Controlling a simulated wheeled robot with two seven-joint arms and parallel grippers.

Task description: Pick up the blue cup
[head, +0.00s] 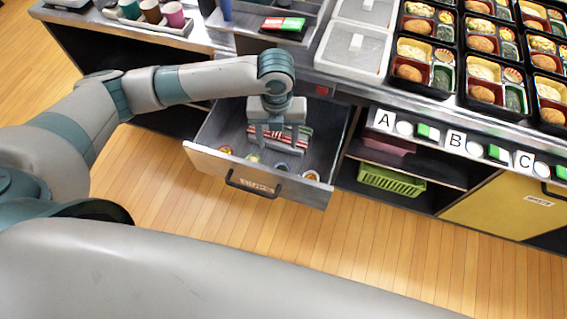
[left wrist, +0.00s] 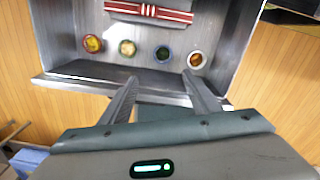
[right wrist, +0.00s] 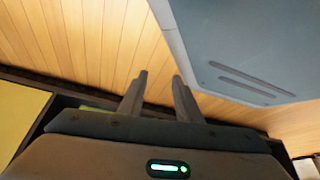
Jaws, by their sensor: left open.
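The blue cup (head: 282,167) is a small round cup near the front wall of the open drawer (head: 205,163). It also shows in the left wrist view (left wrist: 162,53), its rim blue and its contents dark. A green cup (left wrist: 127,47) is on its left and an orange cup with a pale rim (left wrist: 196,59) on its right. A red-rimmed cup (left wrist: 92,43) is farther left. My left gripper (head: 277,147) points down over the drawer, open and empty; the blue cup lies beyond its fingertips (left wrist: 160,77). My right gripper (right wrist: 160,76) is open and empty, away from the drawer.
Red-and-white striped packets (left wrist: 150,12) lie behind the cups in the drawer. The drawer's front wall and handle (head: 253,186) are close. Bento trays (head: 483,82) and lidded boxes (head: 352,52) stand on the counter. A green basket (head: 391,181) sits on a shelf at right.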

